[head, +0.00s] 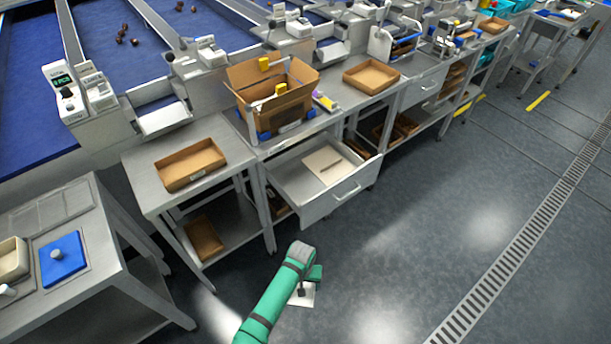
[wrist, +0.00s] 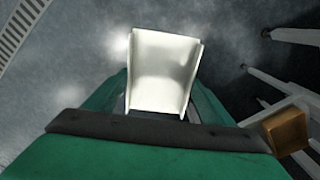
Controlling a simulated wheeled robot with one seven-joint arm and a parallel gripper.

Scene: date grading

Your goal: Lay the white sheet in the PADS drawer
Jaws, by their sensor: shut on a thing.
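My gripper (head: 301,291) is low over the floor, in front of the open drawer and apart from it. It is shut on the white sheet (head: 304,297), which shows partly behind my green arm. In the wrist view the white sheet (wrist: 165,70) sticks out from between the jaws, with its sides curled up. The open drawer (head: 333,204) is pulled out below the bench with the open carton. A pale flat stack (head: 328,165) lies inside it, with a small dark mark or object on top. I cannot read a label on the drawer.
An open carton (head: 272,103) stands on the bench above the drawer. Shallow brown trays (head: 190,165) sit on the neighbouring benches, and one (head: 205,238) lies on a lower shelf. Bench legs stand left of the drawer. The floor to the right is clear up to a drain grate (head: 525,230).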

